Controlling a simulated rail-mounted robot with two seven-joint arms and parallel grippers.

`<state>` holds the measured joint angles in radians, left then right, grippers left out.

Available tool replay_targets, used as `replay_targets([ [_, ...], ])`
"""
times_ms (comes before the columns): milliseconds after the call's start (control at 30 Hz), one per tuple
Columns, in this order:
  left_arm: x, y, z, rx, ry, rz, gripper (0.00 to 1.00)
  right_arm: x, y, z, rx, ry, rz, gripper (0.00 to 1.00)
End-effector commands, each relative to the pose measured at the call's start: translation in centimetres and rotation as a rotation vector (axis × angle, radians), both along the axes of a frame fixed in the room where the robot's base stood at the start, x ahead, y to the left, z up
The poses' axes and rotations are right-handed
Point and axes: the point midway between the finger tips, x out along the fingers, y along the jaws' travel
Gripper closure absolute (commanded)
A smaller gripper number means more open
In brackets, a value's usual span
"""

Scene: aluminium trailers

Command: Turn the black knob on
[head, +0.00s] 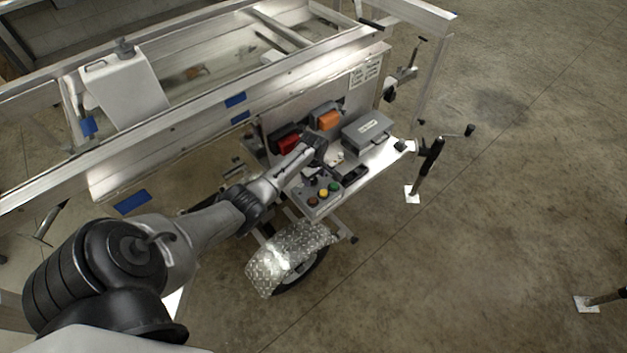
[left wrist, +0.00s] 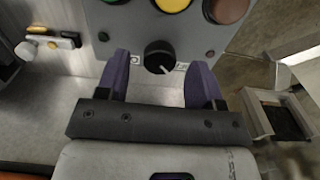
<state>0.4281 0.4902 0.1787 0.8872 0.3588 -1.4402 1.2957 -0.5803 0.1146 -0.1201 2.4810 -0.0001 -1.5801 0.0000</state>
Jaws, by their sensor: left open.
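The black knob (left wrist: 160,56) is on the face of a grey control box (left wrist: 130,35). Its white pointer line is angled to the lower right in the left wrist view, near a small white label with markings. My left gripper (left wrist: 160,62) is open, with one dark purple finger on each side of the knob. Gaps show between the fingers and the knob, and I see no contact. In the head view the control box (head: 318,204) sits on the trailer's side shelf, with my left arm reaching over it; I cannot make out the knob there. My right gripper is not in view.
Green, yellow and red buttons (head: 323,192) sit on the same box beside the knob. The trailer side wall rises behind. The floor at right is mostly open.

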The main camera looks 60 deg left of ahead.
Motion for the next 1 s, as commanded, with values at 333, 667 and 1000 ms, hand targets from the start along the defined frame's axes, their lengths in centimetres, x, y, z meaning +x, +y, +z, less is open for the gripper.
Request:
replay_targets([
  [333, 0.01, -0.01, -1.33, 0.001, -0.001, -0.001, 0.39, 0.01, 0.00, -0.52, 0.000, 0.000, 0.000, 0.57],
  [667, 0.01, -0.01, -1.31, 0.001, -0.001, -0.001, 0.52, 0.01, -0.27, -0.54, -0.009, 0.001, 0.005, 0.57],
  [1000, 0.00, 0.01, -1.31, 0.001, 0.000, -0.001, 0.84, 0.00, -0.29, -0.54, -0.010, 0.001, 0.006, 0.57],
])
